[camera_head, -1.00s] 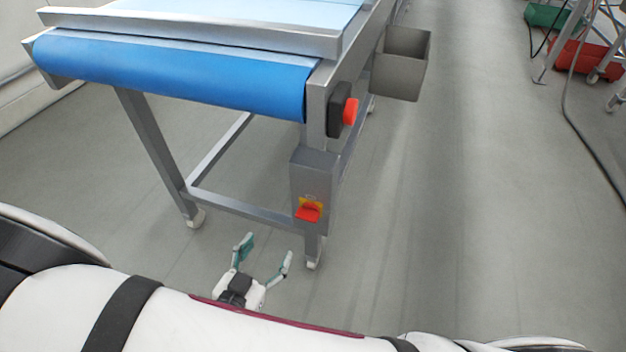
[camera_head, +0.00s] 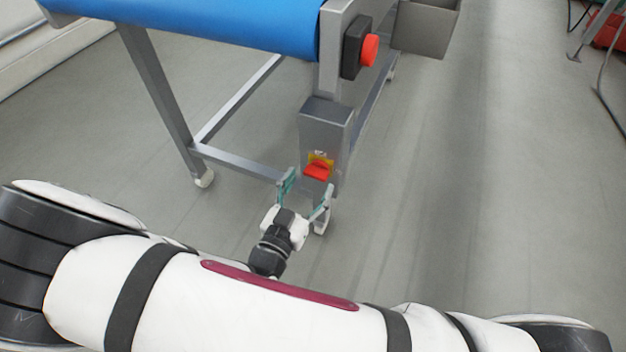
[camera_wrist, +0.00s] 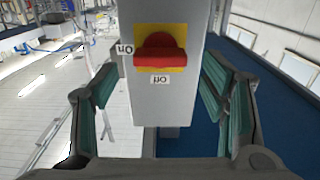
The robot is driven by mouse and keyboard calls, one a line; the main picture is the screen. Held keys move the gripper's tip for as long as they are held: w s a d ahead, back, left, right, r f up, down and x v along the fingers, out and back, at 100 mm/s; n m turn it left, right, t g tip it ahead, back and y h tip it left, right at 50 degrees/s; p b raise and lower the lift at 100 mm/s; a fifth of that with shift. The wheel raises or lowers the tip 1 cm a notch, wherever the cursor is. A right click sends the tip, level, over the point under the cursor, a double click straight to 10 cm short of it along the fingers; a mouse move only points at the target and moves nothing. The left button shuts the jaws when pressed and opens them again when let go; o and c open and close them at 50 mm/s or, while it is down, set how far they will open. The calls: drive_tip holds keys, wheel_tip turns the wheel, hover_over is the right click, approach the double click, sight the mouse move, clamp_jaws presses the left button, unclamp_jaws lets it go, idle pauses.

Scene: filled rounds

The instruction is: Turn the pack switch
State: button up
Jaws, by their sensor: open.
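The pack switch is a red rotary knob (camera_head: 318,171) on a yellow plate, on a grey box (camera_head: 325,125) fixed to the conveyor's leg. In the wrist view the red knob (camera_wrist: 160,56) sits upper centre with its bar lying level. Labels, upside down in this view, sit to its left and below; the lower one (camera_wrist: 161,80) appears to read Off. My gripper (camera_head: 307,182) is open and empty just in front of the box, close to the knob. In the wrist view its green-padded fingers (camera_wrist: 160,95) stand wide on either side of the box, apart from the knob.
The blue conveyor belt (camera_head: 200,22) is above left on a metal frame. A red push button (camera_head: 369,50) on a black housing sits above the switch box. A grey bin (camera_head: 425,28) hangs at the upper right.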

sight(317, 172)
drive_tip(key=shift+b+x, duration=0.3)
drive_tip(key=shift+x, duration=1.15)
drive_tip(key=c, duration=1.1)
drive_tip(key=shift+c, duration=0.2)
drive_tip(key=shift+n, duration=0.3)
drive_tip(key=shift+n+p, duration=0.95)
drive_tip(key=shift+n, duration=0.25)
drive_tip(key=shift+a+n+p, duration=0.15)
drive_tip(key=shift+n+p, duration=0.45)
drive_tip(key=shift+n, duration=0.8)
